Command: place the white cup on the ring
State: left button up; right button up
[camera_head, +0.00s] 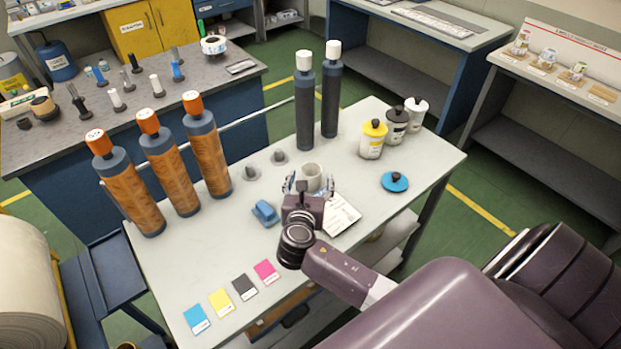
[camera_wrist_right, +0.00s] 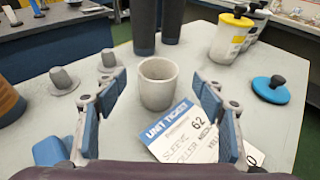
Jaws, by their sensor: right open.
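The white cup (camera_head: 312,172), a small plain off-white cup, stands upright on the light grey table. It also shows in the right wrist view (camera_wrist_right: 158,86), straight ahead between the fingers. My right gripper (camera_head: 307,187) is open, with its blue-padded fingers apart on the near side of the cup; nothing is held. Whether a finger touches the cup I cannot tell. I cannot clearly make out a ring on the table; the gripper and the cup hide part of the surface. My left gripper is not in view.
A printed label card (camera_wrist_right: 185,130) lies just in front of the cup. A blue block (camera_head: 265,213) and grey knobbed pieces (camera_head: 279,156) are to the left. Tall dark cylinders (camera_head: 305,105) stand behind; a blue lid (camera_head: 395,182) and lidded pots (camera_head: 373,140) are right.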

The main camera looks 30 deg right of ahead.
aim_at(312, 165)
jog(key=p+x, duration=0.1)
jog(key=x, duration=0.3)
jog(key=shift+w+r, duration=0.15)
jog(key=shift+w+d+f, duration=0.25)
jog(key=shift+w, duration=0.05)
jog(key=c, duration=1.4)
jog(key=shift+r, duration=0.1)
